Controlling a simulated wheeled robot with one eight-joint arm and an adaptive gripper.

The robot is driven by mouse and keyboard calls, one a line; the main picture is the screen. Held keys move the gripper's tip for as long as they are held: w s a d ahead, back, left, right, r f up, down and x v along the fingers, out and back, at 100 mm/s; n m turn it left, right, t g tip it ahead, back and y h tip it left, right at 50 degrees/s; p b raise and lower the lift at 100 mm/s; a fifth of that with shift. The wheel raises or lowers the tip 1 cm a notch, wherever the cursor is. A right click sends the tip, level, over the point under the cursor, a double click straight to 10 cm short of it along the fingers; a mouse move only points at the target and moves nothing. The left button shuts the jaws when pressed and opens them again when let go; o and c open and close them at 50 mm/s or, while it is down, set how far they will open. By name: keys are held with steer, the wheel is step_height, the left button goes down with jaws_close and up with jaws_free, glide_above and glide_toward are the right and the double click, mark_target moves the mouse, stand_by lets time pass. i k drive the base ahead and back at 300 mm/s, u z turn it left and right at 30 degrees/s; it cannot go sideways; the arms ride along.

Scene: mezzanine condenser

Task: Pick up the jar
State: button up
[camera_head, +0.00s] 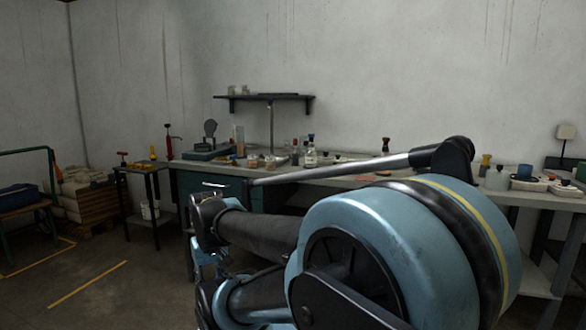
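Several jars and bottles stand on the long workbench (340,175) along the back wall. Small jars with orange-brown contents (253,161) sit at its left part. A bottle with a dark cap and pale label (310,153) stands right of them. I cannot tell which one is the task's jar. My arm is folded across the foreground and hides part of the bench. I cannot make out my gripper's fingers, and no jar is visibly held.
A wall shelf (264,97) holds small containers above the bench. A small dark side table (145,170) with tools stands left of the bench. Stacked sacks (85,190) and a green-framed rack (25,205) are farther left. Floor at left front is clear, with yellow lines.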

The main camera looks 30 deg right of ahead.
mark_target(270, 159)
steer(key=z, duration=0.1)
steer(key=i, duration=1)
steer(key=u, duration=0.05)
